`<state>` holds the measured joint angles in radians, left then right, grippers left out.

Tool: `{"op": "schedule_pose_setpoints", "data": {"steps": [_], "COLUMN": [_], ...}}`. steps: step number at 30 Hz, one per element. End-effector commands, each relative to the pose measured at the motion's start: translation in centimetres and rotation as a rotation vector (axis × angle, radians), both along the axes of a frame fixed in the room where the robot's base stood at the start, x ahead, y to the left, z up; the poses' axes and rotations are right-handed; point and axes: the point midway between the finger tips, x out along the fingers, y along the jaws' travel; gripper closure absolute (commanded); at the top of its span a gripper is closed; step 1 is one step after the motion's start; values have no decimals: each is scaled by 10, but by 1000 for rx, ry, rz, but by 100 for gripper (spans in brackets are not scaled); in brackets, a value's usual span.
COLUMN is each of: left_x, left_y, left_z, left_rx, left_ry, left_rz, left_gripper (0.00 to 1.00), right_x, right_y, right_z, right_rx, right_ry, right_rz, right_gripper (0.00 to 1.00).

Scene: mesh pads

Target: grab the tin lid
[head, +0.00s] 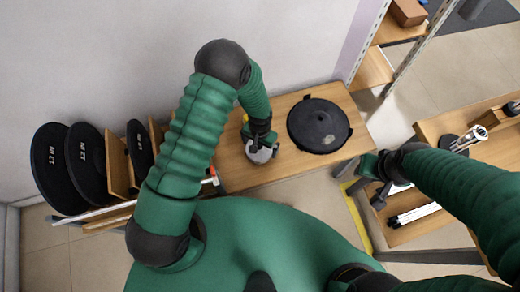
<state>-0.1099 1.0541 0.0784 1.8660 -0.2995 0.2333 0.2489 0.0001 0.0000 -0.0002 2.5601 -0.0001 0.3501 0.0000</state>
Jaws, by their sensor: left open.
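My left gripper (262,147) is open and points down over a small round grey-white thing (262,155) on the wooden bench. This looks like a tin with its lid, but the gripper hides much of it, and I cannot tell whether the fingers touch it. My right gripper (350,175) is near the bench's right end, its two grey fingers apart and nothing seen between them.
A large black round lid-like disc (319,125) lies on the wooden bench (290,165), right of my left gripper. Black discs marked in inches (58,168) stand at the left. A second wooden surface (440,125) holds tools at the right.

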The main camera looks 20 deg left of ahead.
Motion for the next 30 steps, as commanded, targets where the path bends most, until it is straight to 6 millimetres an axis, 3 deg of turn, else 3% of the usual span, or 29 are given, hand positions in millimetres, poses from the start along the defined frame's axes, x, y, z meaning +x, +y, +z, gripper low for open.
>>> {"op": "schedule_pose_setpoints", "data": {"steps": [7, 18, 26, 30], "left_x": [0, 0, 0, 0], "left_y": [0, 0, 0, 0], "left_z": [-1, -1, 1, 11], "left_rx": [0, 0, 0, 0], "left_ry": [-2, -1, -1, -2], "left_rz": [0, 0, 0, 0], "left_gripper": [3, 49, 49, 49], "right_x": [0, 0, 0, 0], "right_y": [0, 0, 0, 0], "right_z": [0, 0, 1, 5], "right_rx": [0, 0, 0, 0], "right_ry": [0, 0, 0, 0], "right_rz": [0, 0, 0, 0], "right_gripper": [64, 64, 64, 64]}}
